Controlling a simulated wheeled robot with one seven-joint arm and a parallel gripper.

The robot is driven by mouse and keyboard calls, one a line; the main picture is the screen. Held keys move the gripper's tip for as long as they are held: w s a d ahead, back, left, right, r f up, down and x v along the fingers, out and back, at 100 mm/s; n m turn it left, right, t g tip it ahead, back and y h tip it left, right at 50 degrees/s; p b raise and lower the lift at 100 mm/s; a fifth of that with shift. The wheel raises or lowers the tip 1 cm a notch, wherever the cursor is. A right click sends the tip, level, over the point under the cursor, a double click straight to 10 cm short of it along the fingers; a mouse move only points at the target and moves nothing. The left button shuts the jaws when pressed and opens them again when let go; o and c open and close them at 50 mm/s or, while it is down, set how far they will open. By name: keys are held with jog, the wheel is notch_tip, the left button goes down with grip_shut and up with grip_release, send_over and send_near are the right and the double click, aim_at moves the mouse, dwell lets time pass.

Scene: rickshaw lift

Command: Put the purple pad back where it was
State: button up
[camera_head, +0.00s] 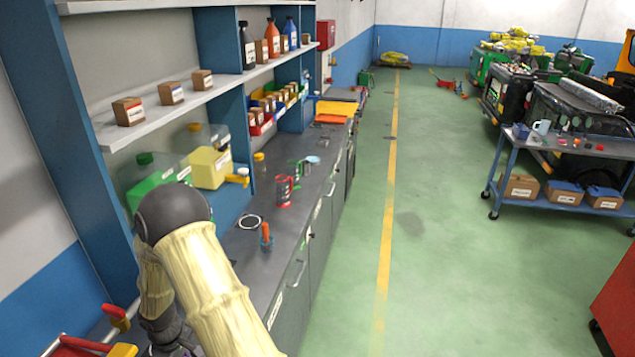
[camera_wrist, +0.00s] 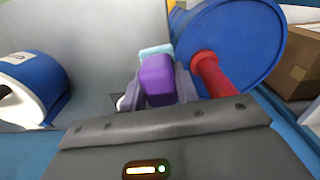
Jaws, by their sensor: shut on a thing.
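The purple pad (camera_wrist: 156,80) shows in the wrist view as a small block between the two grey fingers. My gripper (camera_wrist: 158,87) is shut on it. A pale light-blue piece (camera_wrist: 155,50) shows just beyond the pad; I cannot tell whether they touch. In the head view my arm with its cream sleeve reaches over the bench at the lower left, and neither the gripper nor the pad can be made out there.
In the wrist view a large blue round thing (camera_wrist: 235,45) with a red bar (camera_wrist: 212,75) stands close on the right. A white-and-blue rounded thing (camera_wrist: 28,85) is on the left. A cardboard box (camera_wrist: 298,62) is at the right edge. The workbench (camera_head: 262,228) holds several bottles and tools.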

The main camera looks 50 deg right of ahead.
jog(key=a+m, duration=0.1)
jog(key=m, duration=0.1)
jog(key=a+f+m, duration=0.1)
jog(key=a+m, duration=0.1)
jog(key=m, duration=0.1)
jog(key=shift+w+a+f+m, duration=0.1)
jog(key=shift+a+m, duration=0.15)
jog(key=shift+m, duration=0.05)
